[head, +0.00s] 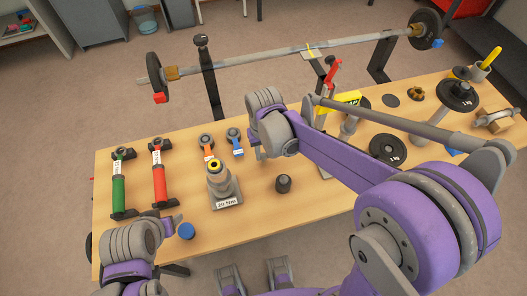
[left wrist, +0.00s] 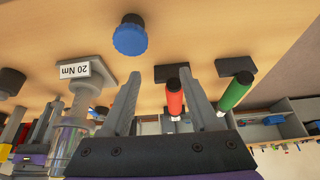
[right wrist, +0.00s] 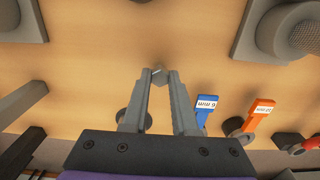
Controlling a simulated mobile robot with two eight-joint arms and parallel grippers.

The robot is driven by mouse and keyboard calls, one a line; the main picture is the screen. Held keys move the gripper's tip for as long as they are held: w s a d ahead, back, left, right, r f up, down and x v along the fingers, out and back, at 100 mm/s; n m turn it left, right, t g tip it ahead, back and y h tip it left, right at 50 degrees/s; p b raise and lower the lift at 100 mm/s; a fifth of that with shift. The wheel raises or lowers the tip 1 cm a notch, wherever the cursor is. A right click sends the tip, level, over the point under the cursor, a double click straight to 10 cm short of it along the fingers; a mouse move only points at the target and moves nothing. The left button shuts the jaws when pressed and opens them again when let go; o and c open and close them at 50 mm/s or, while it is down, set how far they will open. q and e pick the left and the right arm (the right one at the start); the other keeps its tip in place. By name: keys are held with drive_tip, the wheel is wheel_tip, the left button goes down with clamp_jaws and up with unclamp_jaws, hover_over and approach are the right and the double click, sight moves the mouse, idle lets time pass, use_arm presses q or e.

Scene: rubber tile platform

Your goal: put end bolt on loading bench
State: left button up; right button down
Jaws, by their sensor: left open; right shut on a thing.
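My right gripper (head: 258,152) is over the wooden bench (head: 255,215), right of the blue-tagged tool. In the right wrist view its fingers (right wrist: 158,82) close on a small grey metal piece (right wrist: 159,74), which looks like the end bolt. Only its tip shows; the fingers hide the rest. The bench top lies beyond it, and I cannot tell whether the piece touches it. My left gripper (head: 172,222) is at the bench's front left, near a blue ridged cap (head: 187,231). In the left wrist view its fingers (left wrist: 157,88) are apart and empty.
A grey stand labelled 20 Nm (head: 224,190) and a dark short cylinder (head: 283,183) stand between my arms. Green (head: 119,190) and red (head: 158,180) handled tools lie at left. Weight plates (head: 388,149) sit at right. A racked barbell (head: 250,57) spans behind the bench.

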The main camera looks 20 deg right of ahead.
sight(264, 156)
use_arm(q)
drive_tip(key=shift+f, duration=0.2)
use_arm(e)
drive_tip(key=shift+f, duration=0.25)
drive_tip(key=c, duration=0.7)
unclamp_jaws()
drive_tip(key=shift+r, duration=0.1)
use_arm(q)
drive_tip(key=shift+r, duration=0.25)
use_arm(e)
drive_tip(key=shift+r, duration=0.25)
wheel_tip(264, 156, up, 12)
drive_tip(key=p, duration=0.2)
use_arm(q)
drive_tip(key=shift+w+r, duration=0.15)
drive_tip(key=shift+r, duration=0.6)
use_arm(e)
drive_tip(key=s+d+f+t, duration=0.2)
drive_tip(key=s+d+f, duration=0.1)
drive_tip(key=s, duration=0.4)
drive_tip(key=s+d+f+t, duration=0.3)
drive_tip(key=s, duration=0.4)
drive_tip(key=shift+s+d+f, duration=0.15)
drive_tip(key=shift+s+d, duration=0.15)
drive_tip(key=shift+s, duration=0.05)
use_arm(q)
drive_tip(key=shift+r, duration=0.1)
